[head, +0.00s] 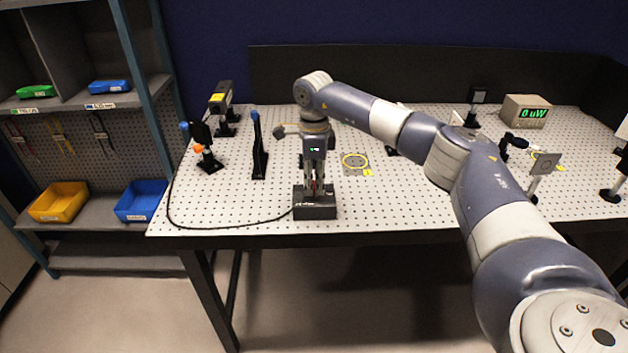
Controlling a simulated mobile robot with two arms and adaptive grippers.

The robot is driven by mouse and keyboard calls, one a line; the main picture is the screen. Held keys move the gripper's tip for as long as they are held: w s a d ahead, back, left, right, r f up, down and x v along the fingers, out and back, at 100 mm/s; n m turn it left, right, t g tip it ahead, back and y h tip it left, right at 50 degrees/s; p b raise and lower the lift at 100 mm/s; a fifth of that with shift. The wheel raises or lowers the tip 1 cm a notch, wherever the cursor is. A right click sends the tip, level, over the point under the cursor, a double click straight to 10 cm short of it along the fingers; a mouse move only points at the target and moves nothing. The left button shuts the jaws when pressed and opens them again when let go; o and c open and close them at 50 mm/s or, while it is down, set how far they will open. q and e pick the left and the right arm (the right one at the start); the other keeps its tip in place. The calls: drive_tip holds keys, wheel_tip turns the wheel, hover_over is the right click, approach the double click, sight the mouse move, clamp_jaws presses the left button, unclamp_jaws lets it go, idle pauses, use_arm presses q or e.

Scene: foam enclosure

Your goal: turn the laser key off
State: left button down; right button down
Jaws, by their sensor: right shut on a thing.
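A dark control box (315,208) stands at the front edge of the perforated optical table, with a black cable running from its left side. My right gripper (315,190) points straight down onto the top of this box. It is shut on the laser key, which is mostly hidden between the fingers; a small reddish bit shows there. I cannot make out the key's angle. The laser (221,100), a dark housing with a yellow label, stands at the back left of the table. My left gripper is not in view.
A meter (527,111) at the back right reads 0 uW. Black optic mounts (259,150) stand left of my gripper, with more at the right. A shelf with a yellow bin (59,202) and blue bin (141,201) stands left.

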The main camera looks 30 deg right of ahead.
drive_tip(key=shift+a, duration=0.1)
drive_tip(key=c, duration=1.3)
unclamp_jaws()
drive_tip(key=shift+f, duration=0.3)
